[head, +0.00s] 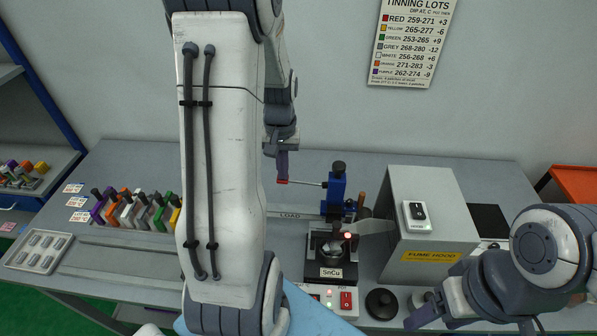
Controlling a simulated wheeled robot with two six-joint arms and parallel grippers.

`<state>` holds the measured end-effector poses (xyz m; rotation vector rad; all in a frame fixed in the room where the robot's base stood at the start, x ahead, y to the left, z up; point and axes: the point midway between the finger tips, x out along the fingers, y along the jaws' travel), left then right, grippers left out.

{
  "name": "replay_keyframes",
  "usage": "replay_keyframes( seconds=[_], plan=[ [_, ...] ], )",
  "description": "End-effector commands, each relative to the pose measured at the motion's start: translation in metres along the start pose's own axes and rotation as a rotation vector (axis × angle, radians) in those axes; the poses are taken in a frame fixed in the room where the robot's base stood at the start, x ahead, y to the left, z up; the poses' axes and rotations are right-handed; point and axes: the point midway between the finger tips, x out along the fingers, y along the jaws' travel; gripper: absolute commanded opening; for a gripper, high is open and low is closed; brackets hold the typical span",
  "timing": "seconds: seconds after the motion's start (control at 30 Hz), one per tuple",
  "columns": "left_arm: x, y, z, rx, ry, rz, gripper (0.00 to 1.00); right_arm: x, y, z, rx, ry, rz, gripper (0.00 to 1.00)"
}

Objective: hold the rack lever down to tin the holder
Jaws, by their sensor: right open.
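The blue rack (336,190) stands behind the black solder pot (332,271) labelled SnCu. Its lever (308,184), a thin rod, sticks out to the left, about level, and ends in a red tip. My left gripper (282,174) points down at that red end and appears to touch it; its fingers are seen edge-on, so their gap is hidden. A dark part hangs beneath the rack over the pot; I cannot tell whether it is a holder. Several coloured holders (132,210) stand in a row on the left. My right gripper (470,322) is open at the lower right, partly cut off.
The grey fume hood (423,228) stands right of the pot. A red light (347,235) glows by the pot. A switch box (338,299) and a black knob (381,303) are in front. A metal tray (40,250) lies left. The lots chart (412,40) hangs behind.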

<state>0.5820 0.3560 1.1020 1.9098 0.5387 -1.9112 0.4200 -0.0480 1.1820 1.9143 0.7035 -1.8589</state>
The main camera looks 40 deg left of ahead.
Motion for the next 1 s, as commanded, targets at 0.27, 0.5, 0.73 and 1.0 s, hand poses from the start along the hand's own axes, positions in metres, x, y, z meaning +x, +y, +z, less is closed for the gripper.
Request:
replay_keyframes(
  seconds=[0.27,0.5,0.73,1.0],
  plan=[
    [-0.020,0.000,0.000,0.000,0.001,0.000,0.00,-0.018,-0.001,-0.001,-0.002,0.000,0.000,0.68],
    [-0.035,0.000,0.000,0.000,0.001,0.000,0.00,-0.031,-0.002,-0.002,-0.004,0.000,0.000,0.68],
    [-0.048,0.000,0.000,0.000,0.001,0.000,0.00,-0.043,-0.003,-0.002,-0.006,0.000,0.000,0.68],
    [-0.053,0.000,0.000,0.000,0.000,0.000,0.00,-0.047,-0.003,-0.003,-0.008,0.000,0.000,0.68]
  ],
)
